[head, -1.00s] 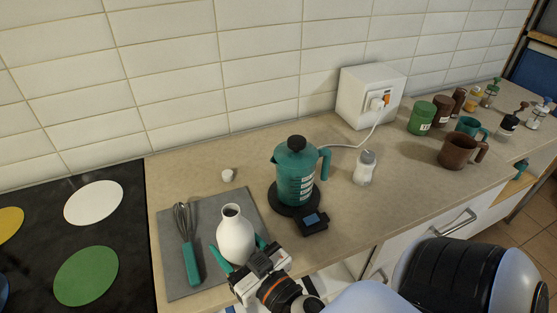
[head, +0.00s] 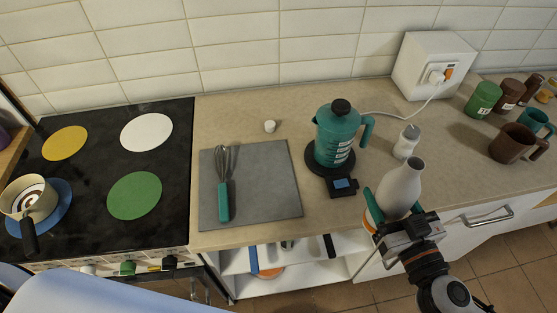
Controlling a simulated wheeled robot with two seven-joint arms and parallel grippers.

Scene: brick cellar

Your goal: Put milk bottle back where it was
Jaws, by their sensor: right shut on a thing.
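The milk bottle (head: 402,186) is a white, narrow-necked bottle with an open mouth. My right gripper (head: 390,205) is shut on its lower part, with teal fingers around it. The bottle is near upright, at the counter's front edge, to the right of the teal kettle; I cannot tell whether its base touches anything. My left gripper is out of view; only a pale part of my own body shows at the lower left. A small white cap (head: 270,126) lies on the counter behind the grey board.
The grey board (head: 265,190) holds a whisk (head: 223,190). The teal kettle (head: 337,135) stands on a dark round base, with a small black device (head: 342,187) before it. A white shaker (head: 407,141) stands behind the bottle. Left is the hob (head: 100,200) with a pot (head: 30,198).

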